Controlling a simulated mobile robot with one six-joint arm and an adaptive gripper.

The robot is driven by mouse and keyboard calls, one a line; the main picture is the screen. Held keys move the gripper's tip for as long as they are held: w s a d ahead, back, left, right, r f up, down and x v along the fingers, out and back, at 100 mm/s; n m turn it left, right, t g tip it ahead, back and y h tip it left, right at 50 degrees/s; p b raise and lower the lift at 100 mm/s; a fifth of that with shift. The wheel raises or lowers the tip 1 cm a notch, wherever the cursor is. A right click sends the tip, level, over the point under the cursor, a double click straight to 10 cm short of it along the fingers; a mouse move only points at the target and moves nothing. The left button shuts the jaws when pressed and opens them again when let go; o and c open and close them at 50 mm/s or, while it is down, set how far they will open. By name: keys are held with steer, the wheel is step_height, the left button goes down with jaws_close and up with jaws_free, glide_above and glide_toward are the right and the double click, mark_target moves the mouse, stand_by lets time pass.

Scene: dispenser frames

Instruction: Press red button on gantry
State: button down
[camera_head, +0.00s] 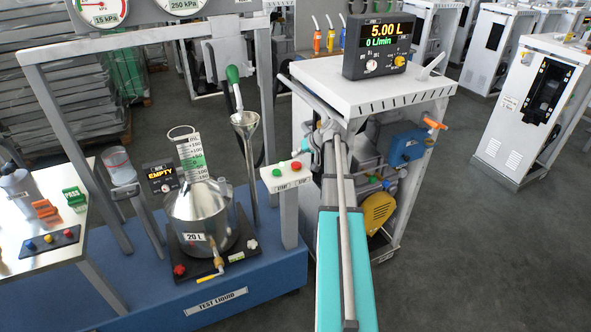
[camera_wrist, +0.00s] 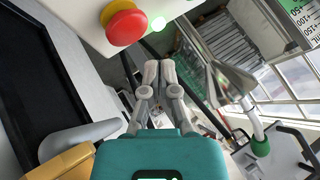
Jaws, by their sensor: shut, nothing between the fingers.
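The red button (camera_head: 296,165) is on a white button box (camera_head: 286,178) on a short post, at the right of the grey gantry frame (camera_head: 150,47). A green button (camera_head: 280,171) is to its left. In the head view my arm reaches up just right of the box; the fingertips are hard to make out.
A steel measuring can (camera_head: 200,235) stands on the blue base (camera_head: 255,297), with a funnel (camera_head: 245,125) on a tall stem behind. A white dispenser cabinet (camera_head: 320,75) stands close behind my arm. Grey floor (camera_head: 480,260) is clear at right.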

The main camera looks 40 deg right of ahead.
mark_target(293, 163)
steer(key=shift+f+b, duration=0.5)
steer(key=shift+f, duration=0.3)
steer(key=shift+f, duration=0.2)
stand_by(0.9)
steer(key=shift+f+b, duration=0.25)
steer(key=shift+b, duration=0.2)
steer(key=shift+f+b, duration=0.4)
steer(key=shift+b, duration=0.05)
stand_by(0.9)
steer(key=shift+r, duration=0.2)
steer(key=shift+r+p, duration=0.7)
steer(key=shift+p, duration=0.25)
step_height(293, 163, up, 5)
steer(key=p, duration=0.5)
stand_by(0.3)
